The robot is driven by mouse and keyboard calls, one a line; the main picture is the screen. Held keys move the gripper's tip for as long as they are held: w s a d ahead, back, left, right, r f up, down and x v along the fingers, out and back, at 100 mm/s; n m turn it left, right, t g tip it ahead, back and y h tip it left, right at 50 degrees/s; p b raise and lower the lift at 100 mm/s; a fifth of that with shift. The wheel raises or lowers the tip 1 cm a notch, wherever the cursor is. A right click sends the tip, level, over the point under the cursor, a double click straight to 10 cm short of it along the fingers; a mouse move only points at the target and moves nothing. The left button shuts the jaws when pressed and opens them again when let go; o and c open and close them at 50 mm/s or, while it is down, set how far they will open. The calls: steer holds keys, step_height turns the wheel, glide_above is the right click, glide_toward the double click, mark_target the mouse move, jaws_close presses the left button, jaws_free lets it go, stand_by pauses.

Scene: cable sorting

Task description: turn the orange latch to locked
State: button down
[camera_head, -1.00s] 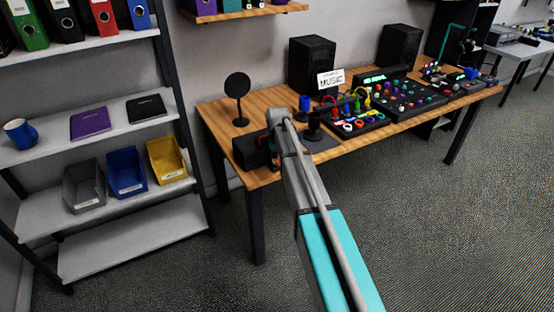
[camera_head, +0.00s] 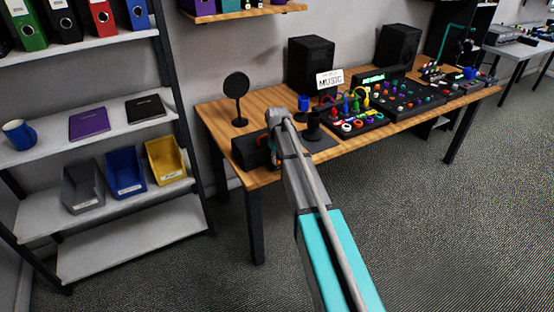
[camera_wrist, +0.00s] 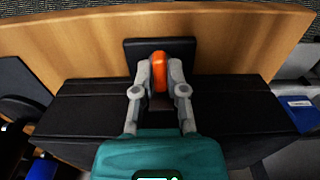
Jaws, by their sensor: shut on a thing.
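The orange latch (camera_wrist: 159,72) shows in the wrist view, in front of a dark plate (camera_wrist: 190,50) on a black box (camera_wrist: 75,105). My gripper (camera_wrist: 159,80) is shut on the latch, with one finger on each side of it. The latch's long side runs roughly up and down in the wrist view. In the head view the black box (camera_head: 247,152) stands at the left end of the wooden desk (camera_head: 222,108). There my arm hides the latch and my fingers.
A round black disc on a stand (camera_head: 237,86) is behind the box. A dark cylinder (camera_head: 313,127) on a mat and a panel of coloured cables (camera_head: 352,112) lie to the right. A shelf (camera_head: 100,210) with bins stands at the left.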

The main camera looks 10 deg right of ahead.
steer(key=c, duration=1)
jaws_free()
steer(key=shift+o, duration=0.2)
steer(key=shift+m, duration=0.6)
steer(key=m, duration=0.4)
steer(key=shift+a+m, duration=0.1)
steer(key=shift+m, duration=0.3)
steer(key=m, duration=0.6)
steer(key=shift+a, duration=0.1)
step_height(320, 180, up, 14)
steer(key=p, duration=1.3)
steer(key=shift+p, duration=0.4)
steer(key=shift+f, duration=0.1)
